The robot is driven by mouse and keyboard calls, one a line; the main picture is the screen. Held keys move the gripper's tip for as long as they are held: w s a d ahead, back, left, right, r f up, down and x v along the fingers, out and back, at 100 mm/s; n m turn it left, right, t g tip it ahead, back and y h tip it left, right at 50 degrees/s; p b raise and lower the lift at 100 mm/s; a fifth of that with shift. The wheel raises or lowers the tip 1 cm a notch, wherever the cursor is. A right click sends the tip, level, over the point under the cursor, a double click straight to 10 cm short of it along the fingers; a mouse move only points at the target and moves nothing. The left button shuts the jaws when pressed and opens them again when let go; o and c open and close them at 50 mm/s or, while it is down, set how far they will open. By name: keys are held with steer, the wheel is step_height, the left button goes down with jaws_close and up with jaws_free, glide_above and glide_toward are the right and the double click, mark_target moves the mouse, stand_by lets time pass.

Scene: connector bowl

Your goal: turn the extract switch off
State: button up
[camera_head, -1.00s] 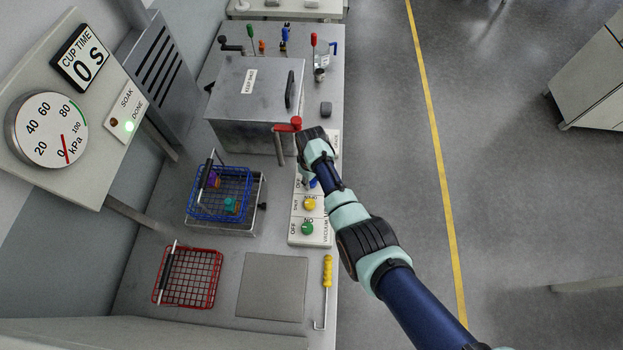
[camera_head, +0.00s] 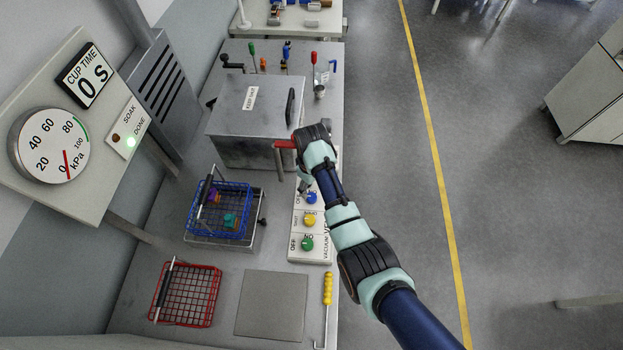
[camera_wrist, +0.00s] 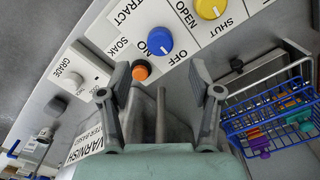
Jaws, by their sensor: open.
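The extract switch is a blue knob (camera_head: 311,197) on the white control panel, at the panel's upper visible end. It shows larger in the wrist view (camera_wrist: 160,41), with ON and OFF printed beside it and a partly cut-off EXTRACT label. A small white mark shows on the knob; I cannot tell for sure which word it points to. My gripper (camera_wrist: 162,78) is open and empty, its two fingers apart below the knob in the wrist view, not touching it. In the head view my gripper (camera_head: 303,186) hangs just left of the knob.
A yellow OPEN/SHUT knob (camera_wrist: 210,8) neighbours the blue one; a green vacuum knob (camera_head: 307,243) lies nearer. An orange soak button (camera_wrist: 141,70) sits close to the fingers. A red handle (camera_head: 284,144) stands beside my wrist. A blue basket (camera_head: 222,207) is left of the panel.

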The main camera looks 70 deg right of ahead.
mark_target(311, 196)
step_height(311, 196, up, 5)
steer(key=shift+f, duration=0.15)
stand_by(0.6)
